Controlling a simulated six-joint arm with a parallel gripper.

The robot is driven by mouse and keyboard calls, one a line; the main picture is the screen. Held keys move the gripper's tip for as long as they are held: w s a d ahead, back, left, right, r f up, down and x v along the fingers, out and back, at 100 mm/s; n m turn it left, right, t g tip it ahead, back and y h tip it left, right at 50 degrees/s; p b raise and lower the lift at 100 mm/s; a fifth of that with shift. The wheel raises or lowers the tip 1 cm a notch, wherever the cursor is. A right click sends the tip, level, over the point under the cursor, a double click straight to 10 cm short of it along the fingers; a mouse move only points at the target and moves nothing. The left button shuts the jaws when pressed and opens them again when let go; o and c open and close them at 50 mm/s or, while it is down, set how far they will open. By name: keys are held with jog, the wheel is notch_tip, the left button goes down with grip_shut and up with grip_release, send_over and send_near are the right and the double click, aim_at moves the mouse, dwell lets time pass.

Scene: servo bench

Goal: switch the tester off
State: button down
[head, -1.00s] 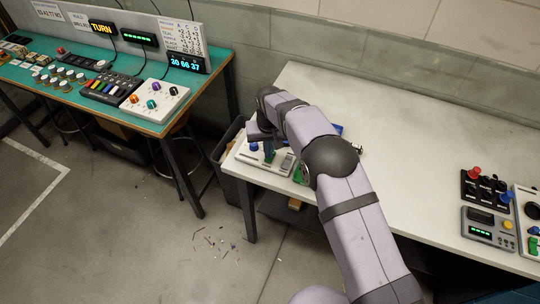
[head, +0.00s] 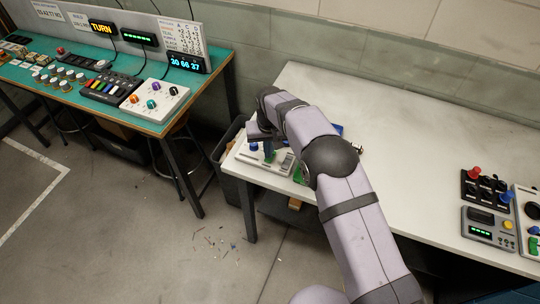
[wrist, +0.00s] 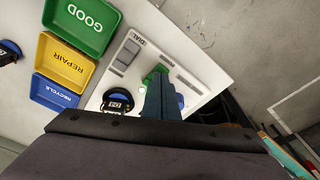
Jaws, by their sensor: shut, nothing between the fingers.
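The tester (head: 243,157), a pale flat panel, lies at the left end of the white table and also fills the middle of the wrist view (wrist: 193,68). In the wrist view it carries a grey rocker-like part (wrist: 125,57), a green part (wrist: 157,73), a small green light (wrist: 143,87) and a blue knob mostly behind my fingers. My gripper (wrist: 158,84) is shut and empty, its fingertips over or at the green part; I cannot tell whether they touch it. In the head view my gripper (head: 268,150) is over the tester, partly hidden by my arm.
Green GOOD (wrist: 88,22), yellow REPAIR (wrist: 66,60) and blue RECYCLE (wrist: 52,92) trays lie beside the tester. A round black device with a display (wrist: 117,100) is near. A dark bin (head: 228,150) stands off the table's left edge. The table's middle is clear.

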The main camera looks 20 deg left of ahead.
jog(key=shift+f+b, duration=0.4)
jog(key=shift+f, duration=0.25)
dwell(0.4)
notch_tip(320, 180, up, 7)
jog(key=p, duration=0.4)
dwell(0.6)
dwell(0.4)
